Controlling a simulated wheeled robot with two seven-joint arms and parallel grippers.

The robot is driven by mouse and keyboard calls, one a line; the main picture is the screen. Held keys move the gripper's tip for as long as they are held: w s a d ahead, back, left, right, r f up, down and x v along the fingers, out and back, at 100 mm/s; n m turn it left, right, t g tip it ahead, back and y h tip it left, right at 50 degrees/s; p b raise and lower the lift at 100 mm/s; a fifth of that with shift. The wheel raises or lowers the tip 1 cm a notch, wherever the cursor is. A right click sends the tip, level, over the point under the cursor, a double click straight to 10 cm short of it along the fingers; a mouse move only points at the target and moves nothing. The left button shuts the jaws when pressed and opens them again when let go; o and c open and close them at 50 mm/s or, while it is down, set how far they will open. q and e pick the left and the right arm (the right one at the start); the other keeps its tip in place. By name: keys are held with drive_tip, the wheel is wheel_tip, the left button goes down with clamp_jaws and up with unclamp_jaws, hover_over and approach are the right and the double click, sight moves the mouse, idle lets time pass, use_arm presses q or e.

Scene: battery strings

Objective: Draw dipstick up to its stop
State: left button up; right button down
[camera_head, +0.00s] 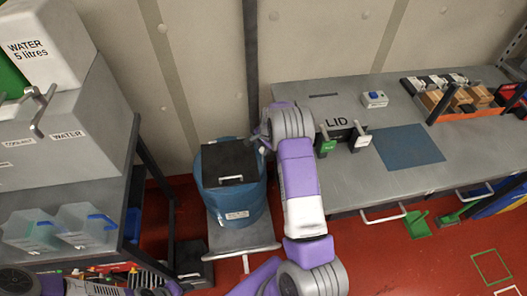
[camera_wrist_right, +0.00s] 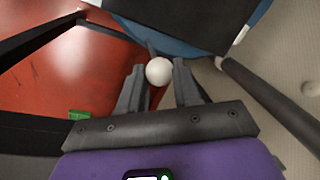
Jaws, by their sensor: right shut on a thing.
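A blue drum (camera_head: 233,200) with a black lid (camera_head: 229,163) stands on a low grey platform beside the wall. My right gripper (camera_wrist_right: 160,78) is shut on a white ball-shaped knob (camera_wrist_right: 159,71), which looks like the dipstick's handle. In the head view my right arm reaches to the drum's right rim, and its hand largely hides the knob there. The dipstick's rod is hidden behind the knob, so I cannot tell how far it is drawn. The drum's blue side also shows in the right wrist view (camera_wrist_right: 180,45). My left gripper is out of view.
A grey bench (camera_head: 435,175) on the right holds a black holder marked LID, a blue mat (camera_head: 408,147) and an orange tray. A shelf unit (camera_head: 60,190) with water containers stands on the left. A dark post rises behind the drum.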

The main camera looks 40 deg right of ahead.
wheel_tip(320, 180, up, 11)
drive_tip(key=p, duration=0.5)
drive_tip(key=shift+w+d, duration=0.1)
drive_tip(key=c, duration=1.2)
unclamp_jaws()
drive_tip(key=o, duration=0.4)
drive_tip(key=shift+r, duration=0.1)
wheel_tip(320, 180, up, 7)
hover_over(263, 148)
drive_tip(key=s, duration=0.2)
drive_tip(key=shift+w+d+r, duration=0.15)
